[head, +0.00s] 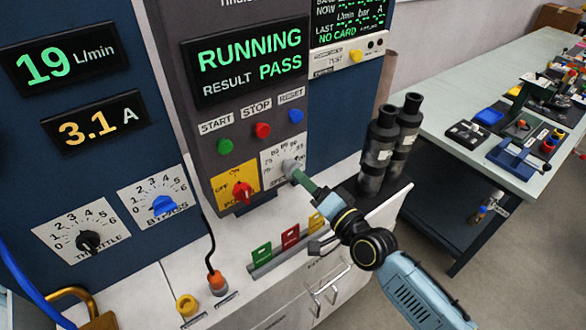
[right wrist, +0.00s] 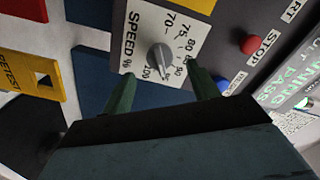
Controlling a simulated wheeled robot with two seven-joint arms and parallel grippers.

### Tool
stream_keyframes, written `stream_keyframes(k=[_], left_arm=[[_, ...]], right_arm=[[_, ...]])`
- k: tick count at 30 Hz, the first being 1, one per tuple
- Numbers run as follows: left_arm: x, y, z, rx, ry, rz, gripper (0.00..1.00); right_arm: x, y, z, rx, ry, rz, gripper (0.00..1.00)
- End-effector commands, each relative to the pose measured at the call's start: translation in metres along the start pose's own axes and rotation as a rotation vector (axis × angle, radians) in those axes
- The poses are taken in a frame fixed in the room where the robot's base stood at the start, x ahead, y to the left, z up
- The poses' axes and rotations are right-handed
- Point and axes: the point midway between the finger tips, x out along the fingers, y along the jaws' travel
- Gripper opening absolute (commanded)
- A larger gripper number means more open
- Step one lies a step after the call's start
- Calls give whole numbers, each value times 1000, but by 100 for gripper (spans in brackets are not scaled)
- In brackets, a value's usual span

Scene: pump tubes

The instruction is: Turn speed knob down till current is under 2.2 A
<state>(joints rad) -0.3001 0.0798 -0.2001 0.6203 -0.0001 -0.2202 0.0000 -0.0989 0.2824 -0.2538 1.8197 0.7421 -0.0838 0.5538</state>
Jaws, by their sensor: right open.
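The grey speed knob (right wrist: 159,58) sits on a white dial plate marked "SPEED %" (right wrist: 143,22); its pointer is toward the high end, exact value unclear. In the head view the knob (head: 291,167) is partly covered by my gripper. My right gripper (right wrist: 160,88) is open and empty, its green fingers apart, just short of the knob and lined up to either side of it. It also shows in the head view (head: 298,176). The current display (head: 94,122) reads 3.1 A. My left gripper is not in view.
The flow display (head: 65,59) reads 19 L/min; the screen (head: 247,63) reads RUNNING, RESULT PASS. A red switch (head: 241,192) on a yellow plate is left of the speed dial. Start, stop and reset buttons (head: 262,130) are above. Dark cylinders (head: 380,145) stand right of the gripper.

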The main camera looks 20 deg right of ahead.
Motion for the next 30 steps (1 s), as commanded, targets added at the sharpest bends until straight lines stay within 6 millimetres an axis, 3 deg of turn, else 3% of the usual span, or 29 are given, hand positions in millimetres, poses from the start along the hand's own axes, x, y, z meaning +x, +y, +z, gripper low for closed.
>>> stream_keyframes(k=[3, 9, 23, 30], left_arm=[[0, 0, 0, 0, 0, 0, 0], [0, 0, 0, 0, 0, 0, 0], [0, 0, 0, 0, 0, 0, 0], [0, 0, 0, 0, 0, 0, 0]], right_arm=[[24, 0, 0, 0, 0, -1, 60], [51, 0, 0, 0, 0, 0, 60], [62, 0, 1, -1, -1, 1, 60], [61, 0, 0, -1, -1, 1, 28]])
